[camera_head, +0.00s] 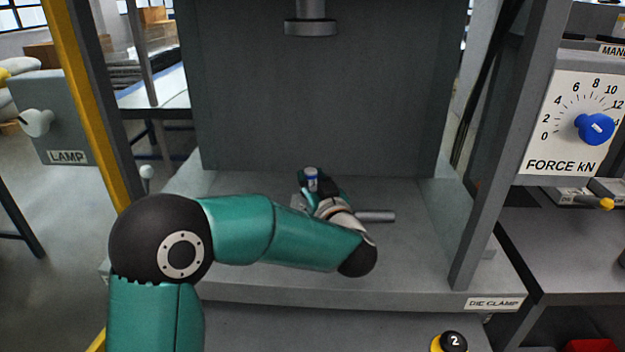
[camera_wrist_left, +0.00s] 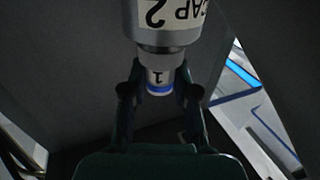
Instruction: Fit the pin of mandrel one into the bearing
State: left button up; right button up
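Mandrel one (camera_wrist_left: 159,77) is a small pale cylinder with a blue band and the digit 1. In the left wrist view it sits between the fingers of my left gripper (camera_wrist_left: 160,88), which look closed on its sides. In the head view its grey top and blue band (camera_head: 311,175) show above my left gripper (camera_head: 312,184), over the press bed. A wider grey cylinder labelled CAP 2 (camera_wrist_left: 166,14) adjoins it in the wrist view, its text upside down. Whether they touch is unclear. I cannot make out the pin or the bearing. My right gripper is not in view.
The grey press ram (camera_head: 311,27) hangs high above my gripper. A grey bar (camera_head: 376,216) shows right of my wrist, low over the press bed (camera_head: 425,250). Dark uprights flank the bed, with a force dial (camera_head: 575,120) at right. The bed's right side is clear.

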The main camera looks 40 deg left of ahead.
pick_arm(q)
jog(key=o, duration=0.5)
jog(key=shift+r, duration=0.1)
jog(key=shift+o, duration=0.2)
jog(key=v, duration=1.2)
